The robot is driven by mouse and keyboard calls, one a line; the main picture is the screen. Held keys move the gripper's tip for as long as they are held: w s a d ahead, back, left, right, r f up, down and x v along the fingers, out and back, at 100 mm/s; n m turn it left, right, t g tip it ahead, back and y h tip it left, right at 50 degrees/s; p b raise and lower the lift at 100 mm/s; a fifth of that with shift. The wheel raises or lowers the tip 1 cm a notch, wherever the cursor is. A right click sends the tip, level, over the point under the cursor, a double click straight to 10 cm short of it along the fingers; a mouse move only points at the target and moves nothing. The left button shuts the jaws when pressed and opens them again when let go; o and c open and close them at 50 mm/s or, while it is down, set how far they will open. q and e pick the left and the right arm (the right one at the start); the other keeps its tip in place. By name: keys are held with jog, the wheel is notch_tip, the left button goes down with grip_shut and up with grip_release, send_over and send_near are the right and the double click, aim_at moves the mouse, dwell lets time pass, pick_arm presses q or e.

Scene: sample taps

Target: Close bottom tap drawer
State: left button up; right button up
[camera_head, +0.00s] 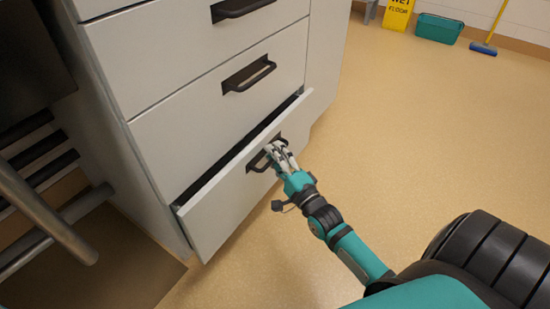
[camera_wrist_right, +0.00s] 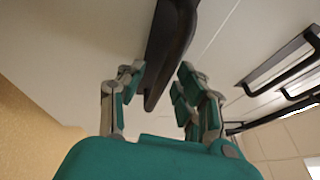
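The bottom drawer (camera_head: 227,207) of the white cabinet is slightly open, with a dark gap along its top edge. Its black handle (camera_head: 262,158) is partly hidden behind my right gripper (camera_head: 279,152), which is right at the drawer front. In the right wrist view, my right gripper (camera_wrist_right: 157,84) has its fingers apart on either side of the dark handle (camera_wrist_right: 170,45). I cannot tell whether the fingers touch the handle. My left gripper is not in view.
The upper drawer (camera_head: 220,110) above it is shut and has a black handle (camera_head: 249,75). Metal bars (camera_head: 40,215) stand at the left. A yellow sign (camera_head: 398,14), a teal bucket (camera_head: 438,28) and a blue broom (camera_head: 483,48) stand far back. The floor (camera_head: 420,130) to the right is clear.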

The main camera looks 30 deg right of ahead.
aim_at(263, 153)
jog(key=shift+c, duration=0.4)
grip_shut()
jog(key=w, duration=0.1)
jog(key=w+a, duration=0.1)
jog(key=w+p, duration=0.1)
jog(key=w, duration=0.1)
jog(key=shift+a, duration=0.35)
jog(key=shift+f, duration=0.1)
jog(key=c, duration=0.5)
grip_release()
jog(key=shift+c, duration=0.2)
jog(key=shift+o, duration=1.2)
jog(key=o, duration=0.4)
